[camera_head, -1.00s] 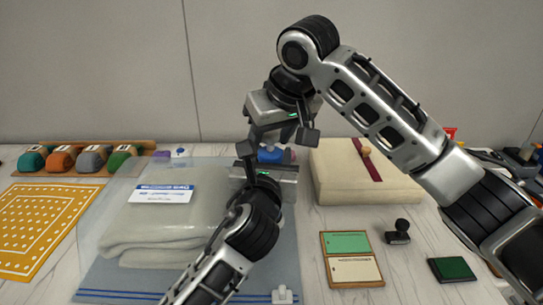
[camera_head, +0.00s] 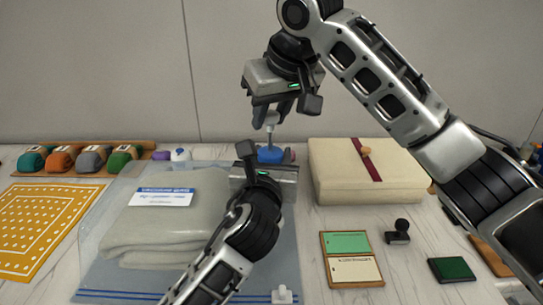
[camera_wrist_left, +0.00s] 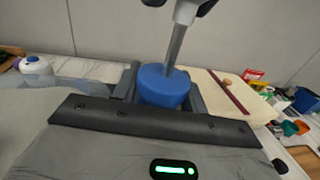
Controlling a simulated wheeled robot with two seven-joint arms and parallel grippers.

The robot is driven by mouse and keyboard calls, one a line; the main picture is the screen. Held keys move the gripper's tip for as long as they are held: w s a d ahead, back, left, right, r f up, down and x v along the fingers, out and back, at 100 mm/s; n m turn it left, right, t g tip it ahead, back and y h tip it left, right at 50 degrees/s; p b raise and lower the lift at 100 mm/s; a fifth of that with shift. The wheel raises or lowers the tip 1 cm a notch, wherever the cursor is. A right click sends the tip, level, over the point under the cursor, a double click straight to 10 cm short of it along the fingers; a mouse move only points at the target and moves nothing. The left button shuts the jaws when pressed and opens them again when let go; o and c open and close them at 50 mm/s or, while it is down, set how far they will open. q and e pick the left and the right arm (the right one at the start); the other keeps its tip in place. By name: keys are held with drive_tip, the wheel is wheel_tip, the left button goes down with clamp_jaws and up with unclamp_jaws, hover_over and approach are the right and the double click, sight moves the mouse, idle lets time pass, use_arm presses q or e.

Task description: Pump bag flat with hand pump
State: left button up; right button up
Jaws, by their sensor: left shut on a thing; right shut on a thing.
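The hand pump has a blue body (camera_head: 270,154) and a pale rod standing up from it; in the left wrist view the blue body (camera_wrist_left: 163,86) sits between my left fingers. My left gripper (camera_head: 265,166) is shut on the blue body at the bag's far right corner. My right gripper (camera_head: 277,110) is above it, shut on the top of the pump, with a length of rod showing. The clear bag (camera_head: 100,280) lies on the table with a folded grey-white blanket (camera_head: 150,235) inside and a white-blue label (camera_head: 162,197). My left arm hides the bag's right part.
A cream box (camera_head: 340,180) with a dark red strap stands right of the pump. A green and cream two-part card (camera_head: 350,258), a black stamp (camera_head: 399,232) and a green pad (camera_head: 452,269) lie in front. A yellow dotted mat (camera_head: 40,225) and coloured rolls (camera_head: 90,159) are at left.

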sight(271, 131)
drive_tip(key=shift+r, duration=2.15)
wheel_tip(271, 131, down, 8)
drive_tip(key=shift+r, duration=0.2)
drive_tip(key=shift+r, duration=3.9)
wheel_tip(271, 131, down, 8)
drive_tip(key=shift+f, duration=0.15)
drive_tip(key=shift+r, duration=0.2)
